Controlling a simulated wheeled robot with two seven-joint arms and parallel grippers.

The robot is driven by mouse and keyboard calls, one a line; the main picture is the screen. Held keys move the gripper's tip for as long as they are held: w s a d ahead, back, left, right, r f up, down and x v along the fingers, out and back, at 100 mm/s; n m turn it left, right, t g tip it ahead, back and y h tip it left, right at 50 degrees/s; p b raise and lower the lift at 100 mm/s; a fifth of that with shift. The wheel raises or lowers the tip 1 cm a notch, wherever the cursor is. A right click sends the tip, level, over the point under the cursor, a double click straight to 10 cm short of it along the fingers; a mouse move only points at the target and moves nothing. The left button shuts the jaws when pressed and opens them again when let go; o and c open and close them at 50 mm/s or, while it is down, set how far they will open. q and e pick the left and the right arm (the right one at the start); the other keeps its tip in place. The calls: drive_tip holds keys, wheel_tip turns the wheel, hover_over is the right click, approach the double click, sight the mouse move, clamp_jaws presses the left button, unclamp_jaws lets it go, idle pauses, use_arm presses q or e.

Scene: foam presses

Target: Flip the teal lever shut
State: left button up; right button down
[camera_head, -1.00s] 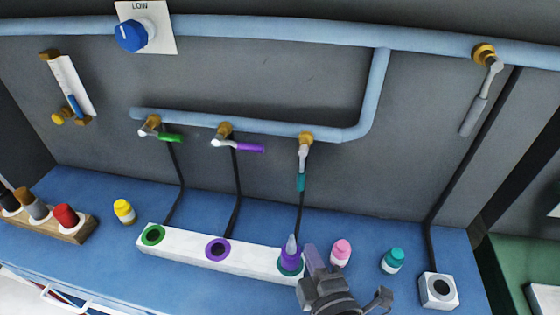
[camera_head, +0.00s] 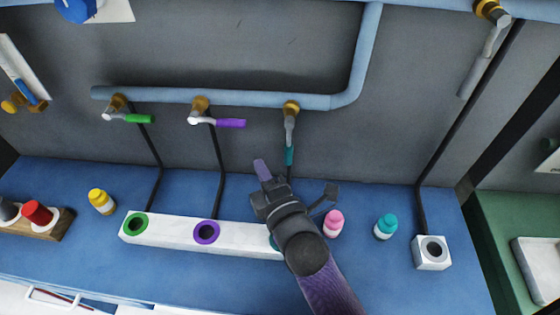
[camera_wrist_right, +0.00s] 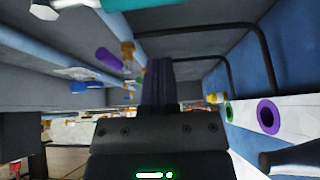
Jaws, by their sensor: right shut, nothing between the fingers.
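The teal lever (camera_head: 289,155) hangs straight down from its brass valve (camera_head: 291,107) on the blue pipe. Its grey neck is at the top and its teal grip is at the lower end. My right gripper (camera_head: 262,170) is shut and empty, with its fingertips just left of the teal grip and about level with its lower end in the head view. Contact cannot be told. In the right wrist view the teal grip (camera_wrist_right: 160,3) crosses the top edge, with the shut fingers (camera_wrist_right: 160,75) below it. My left gripper is not in view.
The green lever (camera_head: 138,118) and purple lever (camera_head: 231,123) point right. Below, a white block (camera_head: 168,230) has coloured rings; my arm covers its right end. Pink (camera_head: 333,223), teal (camera_head: 386,226) and yellow (camera_head: 101,201) bottles stand on the blue counter (camera_head: 300,190).

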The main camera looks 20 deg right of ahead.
sight(289, 147)
use_arm(q)
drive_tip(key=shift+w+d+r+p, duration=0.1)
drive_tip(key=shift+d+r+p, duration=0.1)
drive_tip(key=shift+p, duration=0.1)
use_arm(e)
drive_tip(key=d, duration=0.1)
drive_tip(key=w+d, duration=0.1)
drive_tip(key=d, duration=0.1)
drive_tip(key=shift+w+d, duration=0.1)
drive_tip(key=shift+d, duration=0.2)
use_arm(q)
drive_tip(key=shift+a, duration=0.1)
